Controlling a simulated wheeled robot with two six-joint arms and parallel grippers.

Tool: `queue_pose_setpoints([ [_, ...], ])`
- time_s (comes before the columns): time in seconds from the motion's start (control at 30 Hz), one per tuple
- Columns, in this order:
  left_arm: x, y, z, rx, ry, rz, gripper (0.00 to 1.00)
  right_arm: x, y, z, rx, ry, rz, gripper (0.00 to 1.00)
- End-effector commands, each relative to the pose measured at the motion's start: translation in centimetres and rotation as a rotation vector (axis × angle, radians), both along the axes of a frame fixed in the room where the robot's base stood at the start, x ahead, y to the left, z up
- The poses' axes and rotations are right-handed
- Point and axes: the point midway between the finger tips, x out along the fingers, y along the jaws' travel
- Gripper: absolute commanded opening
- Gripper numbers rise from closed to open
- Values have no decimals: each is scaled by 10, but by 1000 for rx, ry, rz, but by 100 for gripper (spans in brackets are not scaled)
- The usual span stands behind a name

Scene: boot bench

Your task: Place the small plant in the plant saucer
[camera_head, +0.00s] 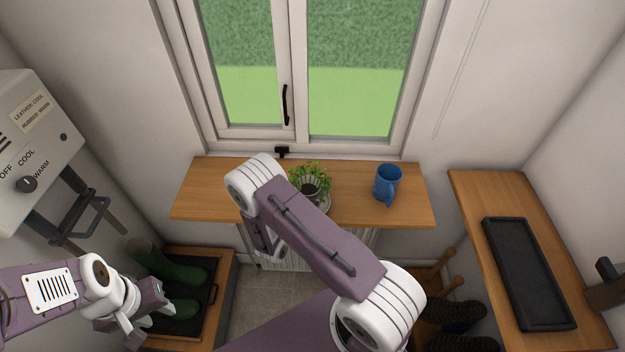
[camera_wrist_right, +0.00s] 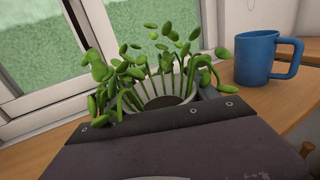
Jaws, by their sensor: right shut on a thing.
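The small plant (camera_head: 311,186), green leaves in a pale ribbed pot, is at the wooden sill shelf under the window. It also shows in the right wrist view (camera_wrist_right: 162,88), upright just beyond the gripper body. My right gripper (camera_wrist_right: 158,108) is shut on the plant's pot; in the head view my own arm hides most of it. A pale rim, perhaps the plant saucer (camera_head: 326,203), shows beside the pot; whether the pot rests in it I cannot tell. My left gripper (camera_head: 147,312) is open and empty at lower left, over the green boots.
A blue mug (camera_head: 388,184) stands on the shelf (camera_head: 415,208) right of the plant. A black tray (camera_head: 527,272) lies on the right bench. A grey boot-dryer box (camera_head: 40,140) hangs on the left wall.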

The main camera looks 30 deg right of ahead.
Motion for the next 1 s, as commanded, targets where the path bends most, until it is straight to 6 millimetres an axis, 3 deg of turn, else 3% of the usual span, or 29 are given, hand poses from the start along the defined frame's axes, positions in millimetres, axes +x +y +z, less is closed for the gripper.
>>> queue_pose_setpoints([
  [0.03,0,0,-1,0,0,0,36,0,0,-1,0,0,0,74],
  [0.1,0,0,-1,0,0,0,36,0,0,-1,0,0,0,90],
  [0.47,0,0,5,0,0,0,36,0,0,6,0,0,0,90],
  [1.0,0,0,-25,0,0,0,36,-62,87,1,1,-1,5,90],
])
